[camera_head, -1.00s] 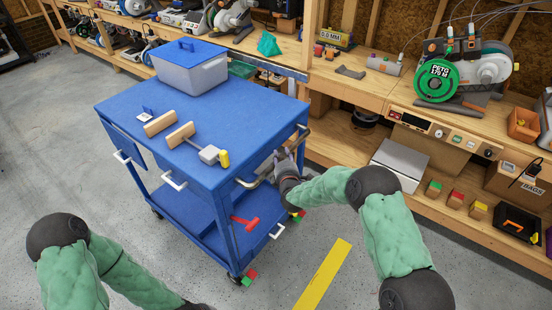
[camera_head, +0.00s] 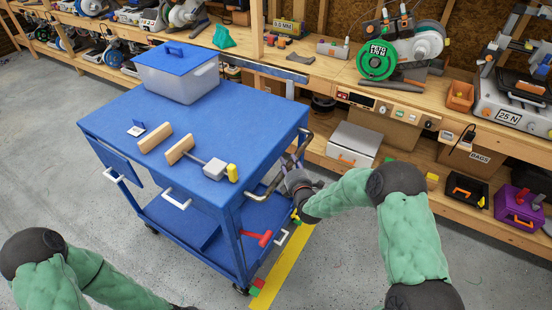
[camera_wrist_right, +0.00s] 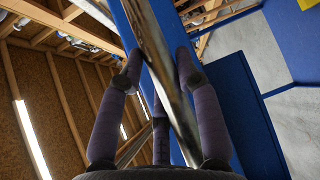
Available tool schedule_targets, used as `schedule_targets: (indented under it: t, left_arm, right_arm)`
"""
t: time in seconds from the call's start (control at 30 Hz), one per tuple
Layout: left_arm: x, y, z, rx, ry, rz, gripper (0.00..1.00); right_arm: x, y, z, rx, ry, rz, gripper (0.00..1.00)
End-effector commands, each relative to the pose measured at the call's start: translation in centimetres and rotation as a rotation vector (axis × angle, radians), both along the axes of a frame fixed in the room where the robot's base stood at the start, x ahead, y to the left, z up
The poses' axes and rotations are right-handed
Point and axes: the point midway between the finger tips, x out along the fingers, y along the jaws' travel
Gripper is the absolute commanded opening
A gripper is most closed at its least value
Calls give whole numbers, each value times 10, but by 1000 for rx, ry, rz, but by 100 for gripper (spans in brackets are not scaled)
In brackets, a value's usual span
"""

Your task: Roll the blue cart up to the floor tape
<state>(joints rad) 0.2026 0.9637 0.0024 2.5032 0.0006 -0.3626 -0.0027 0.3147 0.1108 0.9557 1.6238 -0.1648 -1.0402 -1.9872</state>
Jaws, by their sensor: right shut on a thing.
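The blue cart (camera_head: 110,118) stands on the grey floor, its top and lower shelf visible. My right gripper (camera_head: 290,168) is shut on the cart's metal handle (camera_head: 262,193) at its right end. The right wrist view shows my right gripper's fingers (camera_wrist_right: 158,85) around the shiny handle bar (camera_wrist_right: 150,40). The yellow floor tape (camera_head: 283,268) runs along the cart's right end, close to its near corner wheel (camera_head: 241,291). The cart hides part of the tape; I cannot tell whether they touch. My left arm is at lower left, its gripper out of the frame.
A wooden workbench (camera_head: 320,75) with shelves runs along the back and right. Open floor (camera_head: 60,165) lies to the left.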

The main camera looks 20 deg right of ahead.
Motion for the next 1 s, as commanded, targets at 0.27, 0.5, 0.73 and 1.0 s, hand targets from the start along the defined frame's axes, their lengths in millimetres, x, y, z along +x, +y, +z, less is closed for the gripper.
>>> schedule_targets:
  t: [0.27,0.5,0.73,1.0]
  left_arm:
    - [0,0,-4,0,0,0,0]
    - [0,0,-5,0,0,0,0]
    - [0,0,-5,0,0,0,0]
    - [0,0,-5,0,0,0,0]
  right_arm:
    - [-41,-31,-4,7,8,-3,0]
    - [-56,-41,-3,7,7,-1,0]
    - [-58,-43,-4,7,8,2,0]
    - [-58,-42,-4,6,8,2,51]
